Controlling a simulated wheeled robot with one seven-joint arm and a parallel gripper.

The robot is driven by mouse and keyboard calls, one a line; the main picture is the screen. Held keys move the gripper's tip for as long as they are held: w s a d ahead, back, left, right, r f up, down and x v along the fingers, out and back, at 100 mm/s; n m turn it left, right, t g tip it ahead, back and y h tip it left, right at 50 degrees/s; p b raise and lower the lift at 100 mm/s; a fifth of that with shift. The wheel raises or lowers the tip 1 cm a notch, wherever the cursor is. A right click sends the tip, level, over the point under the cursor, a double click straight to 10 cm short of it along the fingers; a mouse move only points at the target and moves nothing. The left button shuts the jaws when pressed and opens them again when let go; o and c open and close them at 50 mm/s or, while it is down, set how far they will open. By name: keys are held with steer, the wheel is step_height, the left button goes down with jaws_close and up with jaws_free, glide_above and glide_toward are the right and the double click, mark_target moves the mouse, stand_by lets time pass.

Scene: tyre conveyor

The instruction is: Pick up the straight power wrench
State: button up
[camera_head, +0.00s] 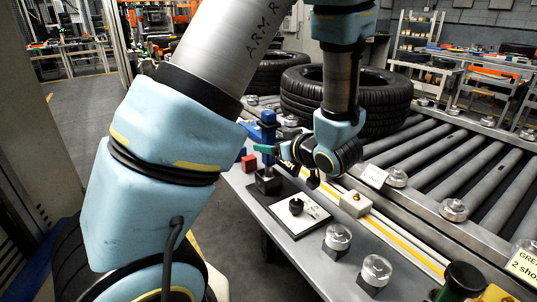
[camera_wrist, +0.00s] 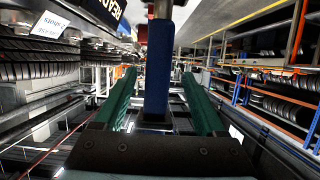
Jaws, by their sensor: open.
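The straight power wrench (camera_head: 268,132) is blue and stands upright in a dark block (camera_head: 268,184) on the side table. In the wrist view it shows as a blue upright bar (camera_wrist: 158,70) between my fingers. My gripper (camera_head: 264,149) has green fingers and reaches in from the right at the wrench's upper part. In the wrist view my gripper (camera_wrist: 160,78) is open, with one finger on each side of the bar. Gaps show on both sides of it. The wrench's far side is hidden.
Large tyres (camera_head: 346,95) lie on the roller conveyor (camera_head: 440,150) behind the table. A white board with a black knob (camera_head: 296,206) lies right of the block. Glass-topped knobs (camera_head: 337,240) stand nearer on the grey table (camera_head: 285,235).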

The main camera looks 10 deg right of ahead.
mark_target(263, 143)
steer(key=shift+p+x, duration=0.65)
steer(key=shift+x, duration=2.05)
steer(key=shift+d, duration=0.15)
jaws_close()
